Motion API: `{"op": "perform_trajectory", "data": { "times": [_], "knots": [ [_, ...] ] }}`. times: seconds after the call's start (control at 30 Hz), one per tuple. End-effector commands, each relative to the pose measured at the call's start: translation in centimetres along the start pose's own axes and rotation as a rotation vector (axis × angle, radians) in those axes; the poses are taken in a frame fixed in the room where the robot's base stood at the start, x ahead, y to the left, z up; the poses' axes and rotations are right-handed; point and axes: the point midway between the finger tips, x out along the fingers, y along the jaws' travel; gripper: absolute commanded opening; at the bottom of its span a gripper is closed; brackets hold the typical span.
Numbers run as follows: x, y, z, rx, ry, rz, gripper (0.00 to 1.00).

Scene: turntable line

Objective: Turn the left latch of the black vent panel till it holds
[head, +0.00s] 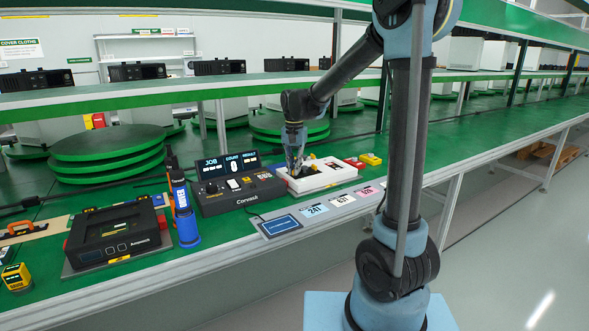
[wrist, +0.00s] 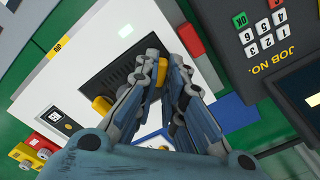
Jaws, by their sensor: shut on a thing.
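A white unit (head: 325,180) stands on the green line beside the dark console. In the wrist view its white top (wrist: 75,80) carries the black vent panel (wrist: 122,68) with dark slats. One yellow latch (wrist: 102,107) shows clear of my fingers on the panel's far side from the keypad. My gripper (wrist: 168,62) is over the panel's keypad side, which is the left side in the head view. It is shut on a yellow latch (wrist: 159,78), the left one, mostly hidden by the fingers. In the head view my gripper (head: 295,168) points down onto the unit. The latch's exact angle is hidden.
A dark console (head: 240,192) with a lit display stands close left of the unit. A blue handheld tool (head: 186,215) and a black device (head: 118,235) stand farther left. A yellow box (head: 371,159) sits right. Number cards (head: 315,210) line the front edge.

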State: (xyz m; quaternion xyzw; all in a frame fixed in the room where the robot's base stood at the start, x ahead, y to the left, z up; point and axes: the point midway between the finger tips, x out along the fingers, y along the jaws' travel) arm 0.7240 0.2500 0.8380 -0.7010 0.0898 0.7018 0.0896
Motion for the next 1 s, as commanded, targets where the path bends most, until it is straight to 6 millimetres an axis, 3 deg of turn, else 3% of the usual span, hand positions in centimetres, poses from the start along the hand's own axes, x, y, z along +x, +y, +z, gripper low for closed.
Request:
{"op": "perform_trajectory", "data": {
  "times": [0.53,0.57,0.63,1.0],
  "knots": [
    [-0.01,-0.05,0.01,0.023,0.0,-0.001,0.0],
    [-0.01,-0.05,0.01,0.023,0.0,-0.001,0.16],
    [-0.01,-0.04,0.0,0.023,0.0,-0.001,0.3],
    [-0.05,0.0,-0.03,0.023,0.001,0.0,0.3]
  ]
}}
